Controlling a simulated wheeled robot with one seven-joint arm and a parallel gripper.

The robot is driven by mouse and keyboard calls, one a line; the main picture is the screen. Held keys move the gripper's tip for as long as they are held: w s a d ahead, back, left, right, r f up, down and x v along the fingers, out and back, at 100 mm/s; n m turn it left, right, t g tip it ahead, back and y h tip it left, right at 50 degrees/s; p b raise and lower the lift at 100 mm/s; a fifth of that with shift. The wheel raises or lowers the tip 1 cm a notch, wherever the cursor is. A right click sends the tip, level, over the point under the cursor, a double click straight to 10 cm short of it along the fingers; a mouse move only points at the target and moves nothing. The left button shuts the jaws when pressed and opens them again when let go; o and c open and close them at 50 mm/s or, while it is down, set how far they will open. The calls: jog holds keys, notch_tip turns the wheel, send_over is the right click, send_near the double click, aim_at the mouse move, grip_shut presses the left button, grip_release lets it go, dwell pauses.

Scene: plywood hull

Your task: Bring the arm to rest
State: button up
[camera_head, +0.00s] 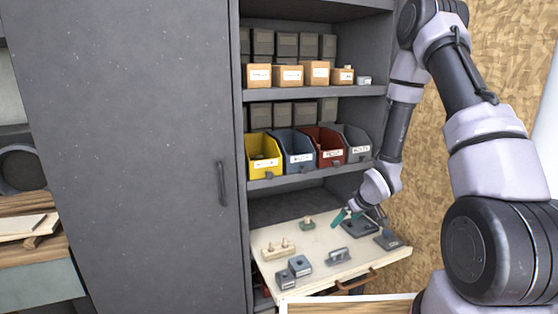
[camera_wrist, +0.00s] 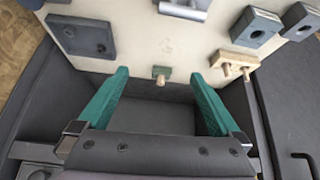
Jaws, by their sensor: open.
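My gripper (camera_wrist: 162,105) has green fingers spread wide apart, with nothing between them. In the head view my gripper (camera_head: 348,216) hangs over the back right part of a pale pull-out board (camera_head: 310,262), and my arm reaches down to it from the right. In the wrist view a small green block with a wooden peg (camera_wrist: 161,73) stands on the board's edge, beyond the fingertips and apart from them. It also shows in the head view (camera_head: 307,223).
The board carries a wooden peg block (camera_head: 278,251), grey blocks (camera_head: 299,265), a grey handle piece (camera_head: 339,256) and dark plates (camera_head: 388,242). Shelves above hold yellow (camera_head: 263,155), blue (camera_head: 297,151) and red (camera_head: 328,146) bins and cardboard boxes (camera_head: 289,75). A grey cabinet door (camera_head: 120,150) stands left.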

jog(key=s+d+r+m+h, duration=0.1)
jog(key=s+d+r+m, duration=0.15)
jog(key=r, duration=1.05)
jog(key=s+d+r+m+h, duration=0.2)
jog(key=d+r, duration=0.1)
jog(key=r, duration=1)
jog(key=s+a+r+m+y, duration=0.1)
jog(key=s+r+m, duration=0.1)
jog(key=s+r, duration=0.6)
jog(key=s+a+r+m+t+y, duration=0.1)
jog(key=s+a+r+m, duration=0.1)
jog(key=s+r, duration=0.6)
jog(key=s+m, duration=0.1)
jog(key=s, duration=0.3)
jog(key=shift+s+a, duration=0.15)
jog(key=shift+s, duration=0.1)
